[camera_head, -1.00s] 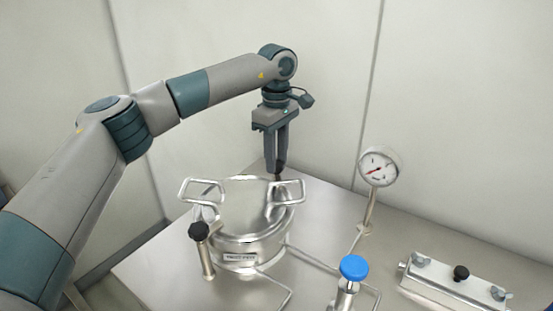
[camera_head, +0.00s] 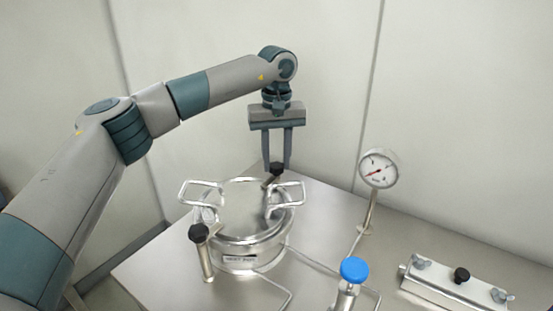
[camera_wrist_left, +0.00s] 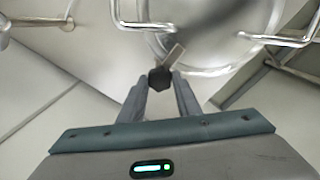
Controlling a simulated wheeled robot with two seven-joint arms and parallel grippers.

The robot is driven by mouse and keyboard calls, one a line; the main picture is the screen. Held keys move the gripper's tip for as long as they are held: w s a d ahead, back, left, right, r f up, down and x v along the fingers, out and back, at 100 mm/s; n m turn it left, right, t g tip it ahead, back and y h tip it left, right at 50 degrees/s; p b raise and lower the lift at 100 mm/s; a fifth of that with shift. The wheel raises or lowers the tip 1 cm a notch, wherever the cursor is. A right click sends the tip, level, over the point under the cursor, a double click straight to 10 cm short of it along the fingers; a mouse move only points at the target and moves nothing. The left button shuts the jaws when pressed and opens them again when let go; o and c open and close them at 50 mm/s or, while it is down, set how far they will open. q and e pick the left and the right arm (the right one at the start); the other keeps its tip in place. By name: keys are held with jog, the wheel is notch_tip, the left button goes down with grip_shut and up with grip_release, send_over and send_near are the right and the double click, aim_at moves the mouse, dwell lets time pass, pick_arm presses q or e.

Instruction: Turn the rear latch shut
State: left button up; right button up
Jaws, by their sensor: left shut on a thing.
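The steel vessel (camera_head: 240,222) stands on the bench with its round lid on and two loop handles on top. The rear latch (camera_head: 276,169) has a black knob on a short metal bar at the far edge of the lid. In the left wrist view, the rear latch's knob (camera_wrist_left: 159,78) sits between the fingertips and its bar points toward the lid. My left gripper (camera_head: 278,163) hangs down behind the vessel, shut on that knob. Its fingers hide parts of the knob's sides. My right gripper is not in view.
Another black-knobbed latch (camera_head: 199,232) stands at the vessel's front left. A pressure gauge (camera_head: 378,168) on a post, a blue-capped valve (camera_head: 354,269) and a steel block with knobs (camera_head: 455,285) are to the right. Walls stand close behind the bench.

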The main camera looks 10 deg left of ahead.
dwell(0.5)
pick_arm(q)
jog(key=o, duration=1.1)
jog(key=shift+c, duration=0.2)
jog(key=shift+r, duration=0.15)
